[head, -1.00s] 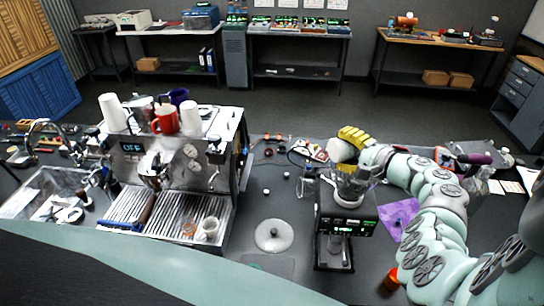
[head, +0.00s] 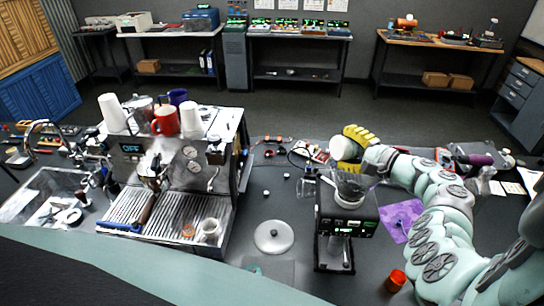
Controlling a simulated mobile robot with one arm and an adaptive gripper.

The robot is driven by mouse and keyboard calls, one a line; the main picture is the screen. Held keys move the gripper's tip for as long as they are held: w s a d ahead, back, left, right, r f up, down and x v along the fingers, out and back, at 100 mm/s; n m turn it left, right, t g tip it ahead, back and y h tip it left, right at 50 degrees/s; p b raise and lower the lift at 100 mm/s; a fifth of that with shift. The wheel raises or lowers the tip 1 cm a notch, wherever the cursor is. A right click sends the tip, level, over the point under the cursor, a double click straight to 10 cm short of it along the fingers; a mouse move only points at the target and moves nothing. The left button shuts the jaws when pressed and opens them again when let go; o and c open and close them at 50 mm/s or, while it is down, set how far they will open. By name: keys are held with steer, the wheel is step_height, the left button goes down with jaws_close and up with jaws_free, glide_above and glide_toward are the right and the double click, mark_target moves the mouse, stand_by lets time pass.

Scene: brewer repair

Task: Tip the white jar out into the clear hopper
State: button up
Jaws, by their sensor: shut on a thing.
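My gripper (head: 357,136), with yellow fingers, is shut on the white jar (head: 342,149). The jar is held up behind and slightly above the clear hopper (head: 350,187), apart from it in the picture. The jar looks tilted; its mouth and contents cannot be made out. The hopper sits on top of the black grinder (head: 346,222) and shows dark patches inside; I cannot tell whether these are contents. My arm comes in from the right and hides part of the bench beyond the hopper.
A round lid with a knob (head: 273,236) lies left of the grinder. A clear pitcher (head: 308,187) stands beside the hopper. A red cylinder (head: 396,280) and a purple mat (head: 400,218) are to the right. The espresso machine (head: 180,170) fills the left.

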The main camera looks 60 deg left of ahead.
steer(key=shift+w+f+m+y+b, duration=0.25)
steer(key=shift+f+m+y+b, duration=0.3)
steer(key=shift+b, duration=0.35)
steer(key=shift+w+d+r+m+g+y+b, duration=0.15)
steer(key=shift+w+r+m+y+b, duration=0.2)
steer(key=shift+m+b, duration=0.5)
steer(key=shift+w+d+r+m+g+y+b, duration=0.1)
steer(key=shift+w+r+m+g+y+b, duration=0.2)
steer(key=shift+m+b, duration=0.55)
stand_by(1.0)
steer(key=shift+f+p, duration=0.1)
steer(key=shift+p, duration=0.2)
stand_by(0.5)
